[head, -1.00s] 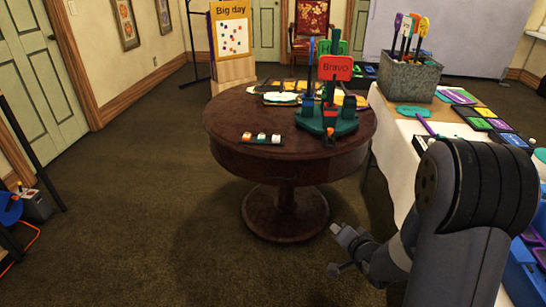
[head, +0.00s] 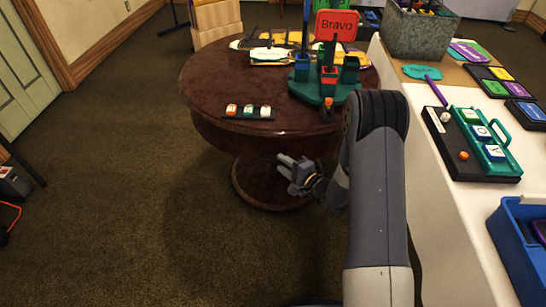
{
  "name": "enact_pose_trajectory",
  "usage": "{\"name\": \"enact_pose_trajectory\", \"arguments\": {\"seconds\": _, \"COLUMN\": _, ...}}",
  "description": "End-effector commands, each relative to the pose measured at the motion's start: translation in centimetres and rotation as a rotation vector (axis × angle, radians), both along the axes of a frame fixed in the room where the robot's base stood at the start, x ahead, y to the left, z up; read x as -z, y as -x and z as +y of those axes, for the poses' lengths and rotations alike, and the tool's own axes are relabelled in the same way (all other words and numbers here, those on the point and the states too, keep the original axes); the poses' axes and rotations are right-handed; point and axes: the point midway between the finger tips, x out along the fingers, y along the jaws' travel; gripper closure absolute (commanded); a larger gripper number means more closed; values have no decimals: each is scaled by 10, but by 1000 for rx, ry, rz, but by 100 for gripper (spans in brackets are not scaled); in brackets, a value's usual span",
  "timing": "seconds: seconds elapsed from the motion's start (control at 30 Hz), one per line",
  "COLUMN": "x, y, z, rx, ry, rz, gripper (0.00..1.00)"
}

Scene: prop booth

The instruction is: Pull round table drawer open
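The round table (head: 215,85) is dark reddish-brown wood on a single pedestal, ahead of me and left of the long table. Its curved apron (head: 225,135) shows below the top; I cannot make out a drawer front or handle on it, and my arm hides part of its right side. My gripper (head: 284,167) is in front of the pedestal in the picture, below the apron, and looks apart from the table. It points left. The fingers are small, and I cannot tell whether they are open or shut.
On the round table are a green stand (head: 325,90) with a red "Bravo" sign (head: 337,25), and a small strip with blocks (head: 248,112). A white-covered long table (head: 450,220) with trays and a metal bin (head: 418,35) runs along the right.

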Motion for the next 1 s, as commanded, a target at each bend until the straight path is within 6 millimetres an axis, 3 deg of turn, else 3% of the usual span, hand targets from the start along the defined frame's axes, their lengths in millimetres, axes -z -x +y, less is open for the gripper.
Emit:
{"name": "enact_pose_trajectory", "arguments": {"seconds": 0.3, "x": 8, "y": -33, "z": 32, "rx": 0, "ry": 2, "rz": -1, "gripper": 68}}
{"name": "enact_pose_trajectory", "arguments": {"seconds": 0.7, "x": 8, "y": -38, "z": 36, "rx": 2, "ry": 2, "rz": 0, "gripper": 68}}
{"name": "enact_pose_trajectory", "arguments": {"seconds": 1.0, "x": 8, "y": -38, "z": 36, "rx": 2, "ry": 3, "rz": -1, "gripper": 93}}
